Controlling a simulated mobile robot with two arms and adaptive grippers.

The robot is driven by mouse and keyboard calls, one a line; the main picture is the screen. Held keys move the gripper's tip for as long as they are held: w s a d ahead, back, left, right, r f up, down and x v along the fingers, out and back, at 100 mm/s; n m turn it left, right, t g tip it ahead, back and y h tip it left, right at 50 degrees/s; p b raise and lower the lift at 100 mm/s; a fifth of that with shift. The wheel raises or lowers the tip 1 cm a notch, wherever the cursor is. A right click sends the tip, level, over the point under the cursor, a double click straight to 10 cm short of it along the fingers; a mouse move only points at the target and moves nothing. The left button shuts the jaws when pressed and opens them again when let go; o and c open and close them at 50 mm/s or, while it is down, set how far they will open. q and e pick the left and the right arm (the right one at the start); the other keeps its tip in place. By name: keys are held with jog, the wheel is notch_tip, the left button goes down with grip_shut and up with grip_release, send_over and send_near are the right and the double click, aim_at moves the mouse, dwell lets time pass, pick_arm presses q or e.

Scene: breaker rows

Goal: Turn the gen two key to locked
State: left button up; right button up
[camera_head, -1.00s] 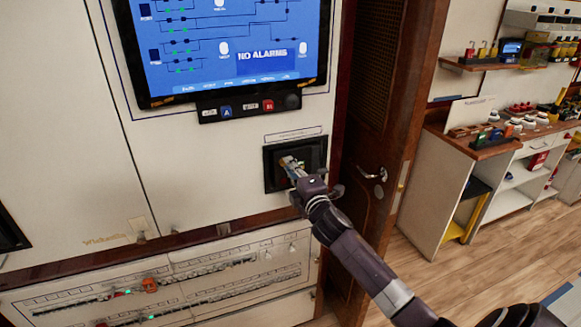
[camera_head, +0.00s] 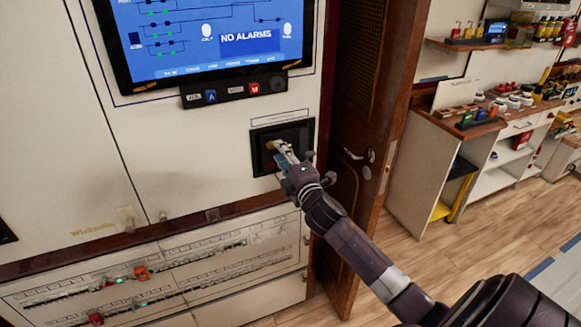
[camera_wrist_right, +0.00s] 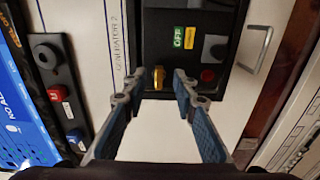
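The black Generator 2 panel (camera_head: 262,132) is set in the white wall below the large screen. In the right wrist view the panel (camera_wrist_right: 206,20) carries a small brass-yellow key (camera_wrist_right: 158,76), a yellow tag, a green OFF tag (camera_wrist_right: 189,38) and a red button (camera_wrist_right: 207,75). My right gripper (camera_head: 279,149) is at the panel. In the wrist view its fingers (camera_wrist_right: 160,76) are apart, with the key in the gap between the tips. No contact with the key is visible. My left gripper is not in view.
The screen (camera_head: 215,40) reads NO ALARMS, with a button strip (camera_head: 232,92) under it. A wooden door (camera_head: 350,130) with a metal handle stands right of the panel. Breaker rows (camera_head: 150,283) run below. A workbench (camera_head: 425,160) stands at the right.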

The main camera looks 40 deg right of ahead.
jog(key=v, duration=1)
jog(key=shift+d+f, duration=0.1)
